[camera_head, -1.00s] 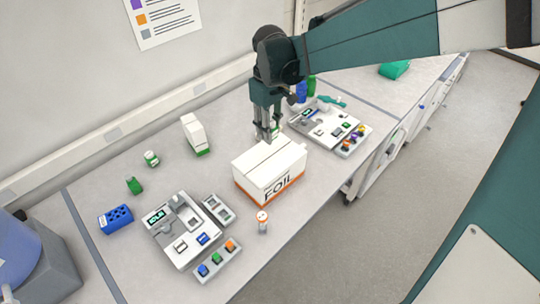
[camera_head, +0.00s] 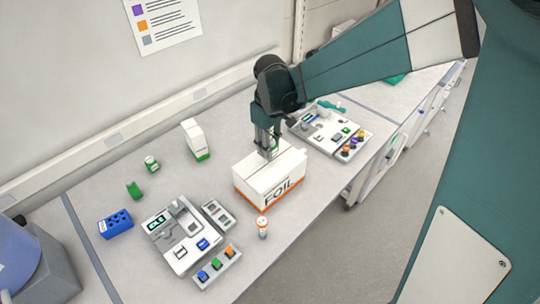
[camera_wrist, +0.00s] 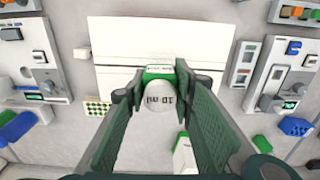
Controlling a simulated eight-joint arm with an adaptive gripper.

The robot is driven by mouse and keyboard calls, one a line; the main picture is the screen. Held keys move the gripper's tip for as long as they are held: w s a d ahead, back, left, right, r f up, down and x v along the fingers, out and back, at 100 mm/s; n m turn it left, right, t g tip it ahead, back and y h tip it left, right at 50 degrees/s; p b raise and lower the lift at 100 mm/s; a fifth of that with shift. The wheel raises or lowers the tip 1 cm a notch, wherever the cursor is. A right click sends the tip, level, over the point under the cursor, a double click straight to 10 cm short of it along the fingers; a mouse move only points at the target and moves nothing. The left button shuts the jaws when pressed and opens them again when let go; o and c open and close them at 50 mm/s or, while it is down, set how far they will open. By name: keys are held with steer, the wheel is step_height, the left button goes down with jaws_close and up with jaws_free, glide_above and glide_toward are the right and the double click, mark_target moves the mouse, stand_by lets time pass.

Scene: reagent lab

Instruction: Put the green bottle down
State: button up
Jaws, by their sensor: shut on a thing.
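The green bottle (camera_wrist: 158,97) is between my gripper's two fingers in the wrist view, with a round pale top marked "10 ml" and a green band beyond it. My gripper (camera_head: 268,153) points down just behind the white FOIL box (camera_head: 262,181) in the head view; its fingers also show in the wrist view (camera_wrist: 161,92). It is shut on the bottle. In the head view only a small bit of green shows by the fingertips. The bottle's lower end is hidden, so I cannot tell whether it touches the bench.
A white-and-green carton (camera_head: 195,140) stands to the left. Two white instruments, one at left (camera_head: 172,232) and one at right (camera_head: 325,130), flank the box. A small orange-capped bottle (camera_head: 262,228) stands in front. Bench between the carton and box is clear.

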steer(key=shift+f, duration=2)
steer(key=shift+f, duration=0.15)
steer(key=o, duration=0.9)
steer(key=shift+r, duration=6.2)
